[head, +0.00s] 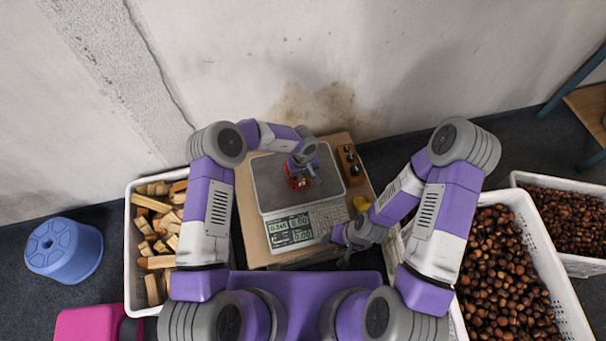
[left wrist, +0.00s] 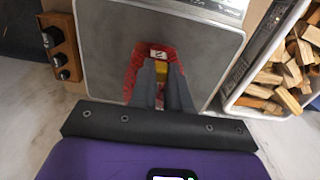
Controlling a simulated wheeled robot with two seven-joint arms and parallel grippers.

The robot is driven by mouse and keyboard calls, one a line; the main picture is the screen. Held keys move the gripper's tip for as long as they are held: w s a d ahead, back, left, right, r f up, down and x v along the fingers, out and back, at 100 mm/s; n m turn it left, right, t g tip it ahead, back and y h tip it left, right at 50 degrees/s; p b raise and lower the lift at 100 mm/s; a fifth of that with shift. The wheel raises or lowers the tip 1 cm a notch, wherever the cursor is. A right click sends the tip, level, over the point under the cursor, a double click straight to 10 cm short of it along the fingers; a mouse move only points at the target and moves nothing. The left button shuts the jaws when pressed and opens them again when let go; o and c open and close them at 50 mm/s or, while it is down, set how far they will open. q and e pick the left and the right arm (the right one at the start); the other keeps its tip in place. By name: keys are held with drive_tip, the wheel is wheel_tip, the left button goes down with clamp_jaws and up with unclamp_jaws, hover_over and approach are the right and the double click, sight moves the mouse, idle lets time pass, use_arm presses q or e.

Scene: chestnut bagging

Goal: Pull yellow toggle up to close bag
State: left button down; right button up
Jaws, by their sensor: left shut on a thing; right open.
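A red net bag (head: 297,183) lies on the grey plate of the scale (head: 269,183); it also shows in the left wrist view (left wrist: 134,62) with a small white tag (left wrist: 158,53). The yellow toggle (left wrist: 161,69) is between the fingertips of my left gripper (left wrist: 161,76). My left gripper (head: 300,172) is over the bag from above and shut on the toggle. It hides much of the bag in the head view. My right gripper (head: 340,244) is open and empty near the scale's front right corner, apart from the bag.
The scale stands on a wooden table (head: 249,232). A white crate of wood pieces (head: 131,258) stands left, and a white crate of chestnuts (head: 556,270) right. A wall is behind.

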use_arm(q)
wheel_tip(320, 180, up, 4)
drive_tip(key=p, duration=0.2)
drive_tip(key=shift+f+p, duration=0.25)
drive_tip(key=shift+p, duration=0.05)
drive_tip(key=shift+f, duration=0.1)
drive_tip(key=c, duration=1)
unclamp_jaws()
wheel_tip(320, 180, up, 8)
drive_tip(key=p, duration=0.2)
drive_tip(key=shift+f, duration=0.2)
